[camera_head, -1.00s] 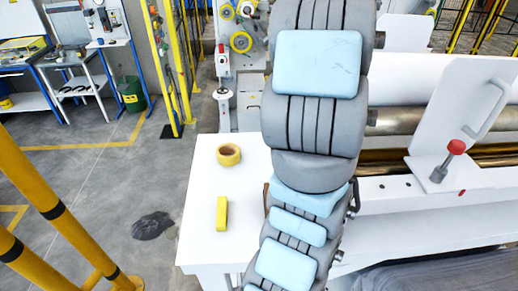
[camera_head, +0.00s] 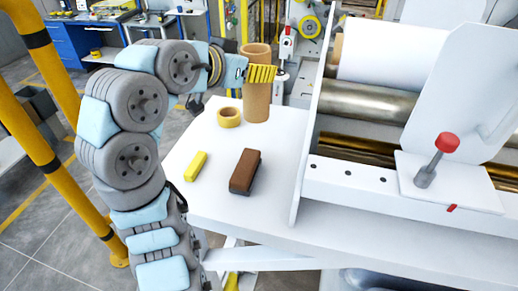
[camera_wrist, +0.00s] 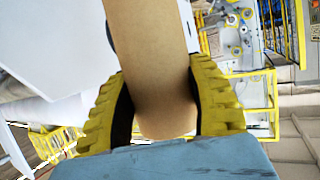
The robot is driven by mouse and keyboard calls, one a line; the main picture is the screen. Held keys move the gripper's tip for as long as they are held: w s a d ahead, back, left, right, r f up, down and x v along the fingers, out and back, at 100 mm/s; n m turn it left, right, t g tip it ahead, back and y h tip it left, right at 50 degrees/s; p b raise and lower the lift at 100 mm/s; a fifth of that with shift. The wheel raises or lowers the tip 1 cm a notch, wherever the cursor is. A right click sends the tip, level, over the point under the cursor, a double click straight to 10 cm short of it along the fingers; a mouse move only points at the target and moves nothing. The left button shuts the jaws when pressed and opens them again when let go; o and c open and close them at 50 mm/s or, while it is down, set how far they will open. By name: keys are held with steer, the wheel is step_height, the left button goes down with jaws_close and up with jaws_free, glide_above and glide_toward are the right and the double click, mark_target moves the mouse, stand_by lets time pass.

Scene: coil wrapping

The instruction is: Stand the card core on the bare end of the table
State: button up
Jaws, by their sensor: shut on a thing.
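The card core (camera_head: 257,95) is a plain brown tube. It is upright at the far part of the white table (camera_head: 222,212), just behind and right of a tape roll. My gripper (camera_head: 262,73), with yellow ribbed fingers, is shut on the tube's upper half from the left. In the wrist view the core (camera_wrist: 150,55) runs between the two yellow fingers (camera_wrist: 163,95). The core's lower end appears to be at the tabletop, but I cannot tell whether it touches or hangs slightly above.
A yellow tape roll (camera_head: 229,117), a yellow block (camera_head: 196,166) and a brown block with dark sides (camera_head: 245,171) lie on the table. The wrapping machine with its rollers (camera_head: 375,102) and white side plate (camera_head: 310,120) bounds the table on the right.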

steer(key=w+d+f+p, duration=0.4)
steer(key=w+f+p, duration=0.1)
steer(key=w+f, duration=0.8)
steer(key=shift+d+p, duration=0.2)
steer(key=shift+p, duration=0.15)
steer(key=shift+f+b, duration=0.3)
steer(key=o, duration=1.1)
steer(key=shift+r, duration=0.1)
steer(key=shift+o, duration=0.2)
